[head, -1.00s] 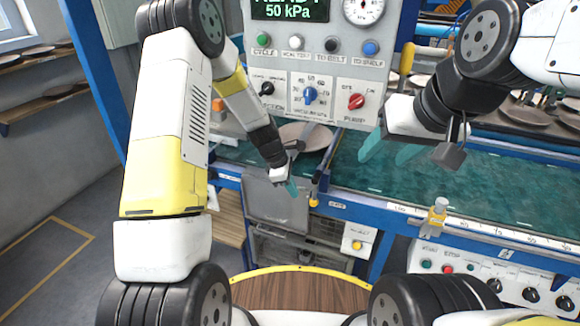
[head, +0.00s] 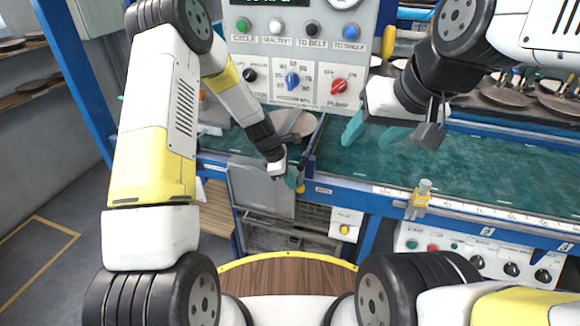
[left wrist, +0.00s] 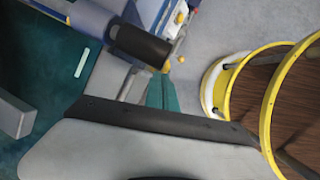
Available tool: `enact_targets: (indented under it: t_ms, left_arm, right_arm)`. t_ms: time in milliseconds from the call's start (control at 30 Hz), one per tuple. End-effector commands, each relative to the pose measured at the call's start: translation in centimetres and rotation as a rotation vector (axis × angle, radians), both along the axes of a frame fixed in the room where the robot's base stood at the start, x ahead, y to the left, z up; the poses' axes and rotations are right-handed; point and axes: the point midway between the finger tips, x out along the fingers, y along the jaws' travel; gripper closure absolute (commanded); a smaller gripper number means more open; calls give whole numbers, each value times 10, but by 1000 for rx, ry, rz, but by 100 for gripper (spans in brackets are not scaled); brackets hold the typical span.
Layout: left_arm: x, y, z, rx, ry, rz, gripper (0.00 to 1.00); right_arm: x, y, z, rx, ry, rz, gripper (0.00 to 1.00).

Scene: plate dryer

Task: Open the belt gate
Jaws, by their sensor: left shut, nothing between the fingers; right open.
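A dark upright post with a small yellow knob (head: 308,188) stands at the belt's front left edge; I cannot tell for sure whether it is the belt gate's handle. A grey flat panel (head: 262,188) hangs tilted just left of it, below the belt's level. My left gripper (head: 291,178) is shut and empty, close to the left of the post. In the left wrist view its teal fingers (left wrist: 162,92) point toward a black cylinder (left wrist: 140,42), with the panel's dark edge near; contact cannot be told. My right gripper (head: 375,132) is open and empty above the green belt (head: 460,168).
A control box (head: 300,65) with knobs and buttons stands behind my left gripper. A blue rail carries a yellow clamp (head: 418,203). A small box with a yellow button (head: 345,226) sits below the rail.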

Motion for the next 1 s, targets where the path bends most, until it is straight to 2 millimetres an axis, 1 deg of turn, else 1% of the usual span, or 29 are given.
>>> enact_targets:
  t_ms: [367, 567, 767, 1000]
  left_arm:
    - [-3, -5, -3, -60, 24, 0, 100]
    - [-4, -9, -5, -139, 50, 2, 100]
    - [-7, -18, -8, -291, 99, 5, 100]
    - [-12, -34, -7, -510, 170, 2, 100]
  right_arm:
    - [0, 0, 0, 0, 0, 0, 45]
    - [0, 0, 0, 0, 0, 0, 45]
    - [0, 0, 0, 0, 0, 0, 45]
    - [0, 0, 0, 0, 0, 0, 45]
